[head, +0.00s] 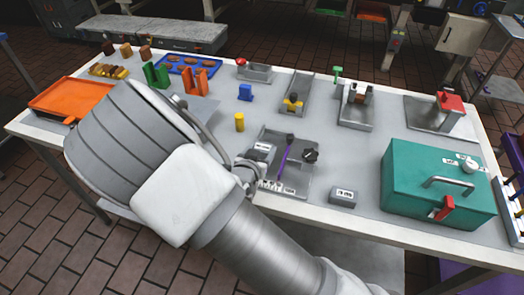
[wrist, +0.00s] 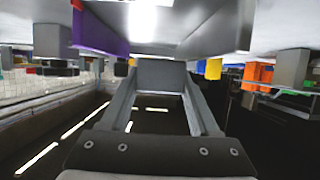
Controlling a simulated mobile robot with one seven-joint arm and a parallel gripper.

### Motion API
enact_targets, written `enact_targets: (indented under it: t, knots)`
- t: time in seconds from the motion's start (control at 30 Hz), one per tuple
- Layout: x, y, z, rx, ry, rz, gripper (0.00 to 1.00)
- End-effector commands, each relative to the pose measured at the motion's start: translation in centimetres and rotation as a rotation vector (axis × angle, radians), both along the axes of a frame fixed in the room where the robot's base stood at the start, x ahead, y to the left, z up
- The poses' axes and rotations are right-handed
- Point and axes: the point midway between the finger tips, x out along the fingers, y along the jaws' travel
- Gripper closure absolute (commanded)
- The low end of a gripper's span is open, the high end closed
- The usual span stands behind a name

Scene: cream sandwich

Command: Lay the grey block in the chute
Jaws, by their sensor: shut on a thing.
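My gripper (head: 250,166) is at the near middle of the table, partly hidden behind my arm in the head view. In the wrist view its two fingers (wrist: 162,100) are closed on a grey block (wrist: 162,74). The held block (head: 262,149) shows a pale label in the head view, at the left side of a grey fixture (head: 300,182). This fixture has a purple strip (head: 285,157) and a black knob (head: 311,155). I cannot tell whether the block touches it, or which grey fixture is the chute. Another grey labelled block (head: 342,196) lies to the right.
A teal box (head: 420,180) with a handle stands at the right. A yellow cylinder (head: 239,122) and a blue block (head: 245,92) stand behind my gripper. A grey channel (head: 301,83) and further fixtures line the back. An orange tray (head: 70,98) is at the left.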

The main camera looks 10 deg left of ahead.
Motion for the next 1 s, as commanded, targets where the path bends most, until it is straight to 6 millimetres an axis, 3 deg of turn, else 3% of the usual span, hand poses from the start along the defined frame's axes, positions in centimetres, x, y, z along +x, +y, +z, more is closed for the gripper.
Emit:
enact_targets:
  t: [0.8, 0.83, 1.0]
  knots:
    - [0.0, 0.0, -1.6, 0.000, 0.001, 0.000, 0.94]
    - [0.0, 0.0, -1.6, -0.001, 0.002, 0.000, 0.35]
    - [-0.1, 0.0, -1.7, -0.002, 0.004, 0.002, 0.08]
